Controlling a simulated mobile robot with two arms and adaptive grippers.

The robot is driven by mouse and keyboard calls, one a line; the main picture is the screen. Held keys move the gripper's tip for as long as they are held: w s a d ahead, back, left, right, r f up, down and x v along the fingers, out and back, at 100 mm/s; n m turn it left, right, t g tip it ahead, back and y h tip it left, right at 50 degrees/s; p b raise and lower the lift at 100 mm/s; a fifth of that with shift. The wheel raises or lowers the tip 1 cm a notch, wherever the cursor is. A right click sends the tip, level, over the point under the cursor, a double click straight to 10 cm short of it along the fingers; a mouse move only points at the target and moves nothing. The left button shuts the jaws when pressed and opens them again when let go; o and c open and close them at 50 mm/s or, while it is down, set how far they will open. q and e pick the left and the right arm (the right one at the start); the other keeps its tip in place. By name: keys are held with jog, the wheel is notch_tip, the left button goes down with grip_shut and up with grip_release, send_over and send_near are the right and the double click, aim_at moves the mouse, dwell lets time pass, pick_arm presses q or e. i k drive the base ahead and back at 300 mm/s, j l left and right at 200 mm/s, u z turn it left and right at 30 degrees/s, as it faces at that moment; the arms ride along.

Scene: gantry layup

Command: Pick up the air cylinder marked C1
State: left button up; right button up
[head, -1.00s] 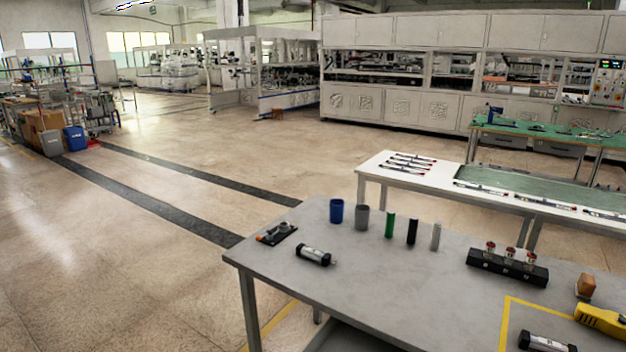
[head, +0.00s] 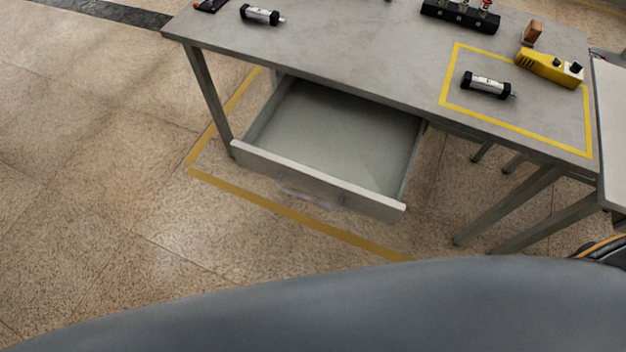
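Two air cylinders with silver bodies and black end caps lie on the grey table (head: 340,45). One air cylinder (head: 261,15) lies near the table's left end. The other air cylinder (head: 486,85) lies inside the yellow taped outline on the right part of the table. The markings on both are too small to read, so I cannot tell which is C1. Neither of my grippers shows in the head view.
An open, empty drawer (head: 335,135) juts out below the table's front. A yellow device (head: 548,67), a brown block (head: 531,33) and a black holder (head: 460,15) stand on the right part of the table. The floor (head: 90,180) at left is clear.

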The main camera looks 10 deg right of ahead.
aim_at(503, 90)
jog(key=z, duration=1.45)
jog(key=i+l, duration=0.15)
jog(key=l, duration=0.15)
jog(key=i+l, duration=0.2)
jog(key=l+z, duration=0.05)
